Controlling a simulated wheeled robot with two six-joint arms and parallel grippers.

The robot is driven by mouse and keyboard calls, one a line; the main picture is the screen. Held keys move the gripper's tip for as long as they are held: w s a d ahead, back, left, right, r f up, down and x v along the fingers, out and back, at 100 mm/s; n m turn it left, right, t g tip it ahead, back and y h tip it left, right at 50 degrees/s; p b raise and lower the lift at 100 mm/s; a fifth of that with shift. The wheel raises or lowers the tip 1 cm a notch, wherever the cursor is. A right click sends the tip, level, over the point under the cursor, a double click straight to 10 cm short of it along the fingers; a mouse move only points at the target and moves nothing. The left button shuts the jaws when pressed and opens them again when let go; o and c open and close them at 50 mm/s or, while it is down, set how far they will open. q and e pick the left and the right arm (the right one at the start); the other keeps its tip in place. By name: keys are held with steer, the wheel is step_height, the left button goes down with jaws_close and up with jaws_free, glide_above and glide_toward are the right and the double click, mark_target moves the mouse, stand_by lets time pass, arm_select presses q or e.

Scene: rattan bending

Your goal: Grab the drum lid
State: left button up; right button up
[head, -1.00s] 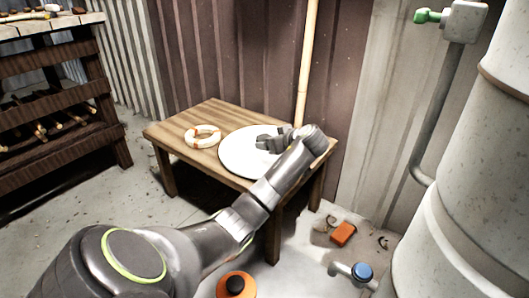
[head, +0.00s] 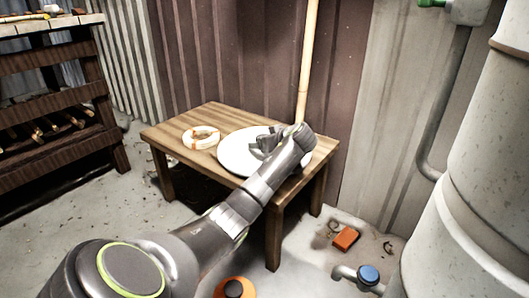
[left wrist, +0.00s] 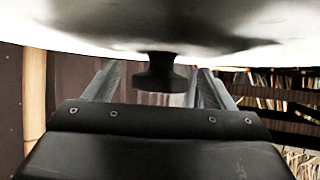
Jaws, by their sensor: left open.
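The drum lid (head: 233,157) is a white round disc lying on the small wooden table. In the left wrist view the lid (left wrist: 70,30) fills the top, and its dark knob (left wrist: 153,72) points down in the picture. My left gripper (head: 262,143) is over the lid in the head view and hides part of it, including the knob. In the left wrist view my left gripper (left wrist: 157,82) is open, with one finger on each side of the knob and gaps showing between. My right gripper is not in view.
A white ring with orange bands (head: 201,137) lies on the wooden table (head: 165,131) left of the lid. A pole (head: 307,60) stands behind the table. A large pale drum (head: 480,215) is at right; an orange block (head: 346,238) lies on the floor.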

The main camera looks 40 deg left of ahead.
arm_select(q)
steer(key=c, duration=1.3)
steer(key=shift+r, duration=0.1)
steer(key=shift+c, duration=1.1)
steer(key=shift+r, duration=0.15)
